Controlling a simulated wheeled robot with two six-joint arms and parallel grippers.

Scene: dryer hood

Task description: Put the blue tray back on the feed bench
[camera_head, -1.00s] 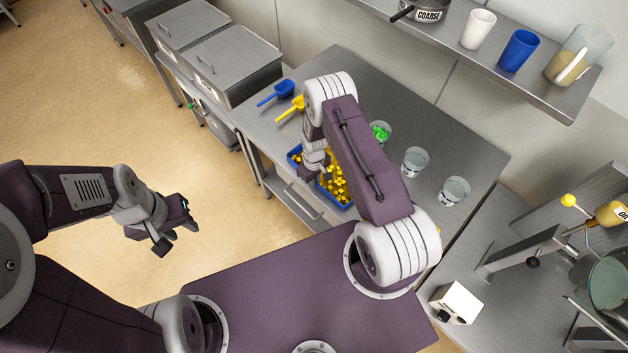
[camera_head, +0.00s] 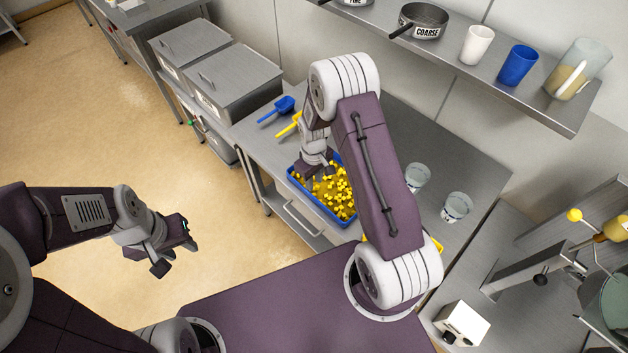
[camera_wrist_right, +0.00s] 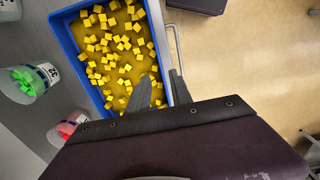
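The blue tray (camera_head: 347,219), full of yellow cubes, sits on the steel feed bench (camera_head: 462,160) along its front edge. My right gripper (camera_head: 313,173) is at the tray's front-left side and hides part of it. In the right wrist view its fingers (camera_wrist_right: 160,88) are apart, one over the inside of the tray (camera_wrist_right: 72,40) and one outside the right wall. Contact with the wall cannot be made out. My left gripper (camera_head: 176,250) is open and empty, over the floor at left.
A blue scoop (camera_head: 284,104) and a yellow scoop (camera_head: 290,126) lie behind the tray. Clear cups (camera_head: 417,177) stand to its right; the wrist view shows cups with green (camera_wrist_right: 28,82) and red (camera_wrist_right: 72,126) contents near the tray. Lidded bins (camera_head: 236,75) are at back left.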

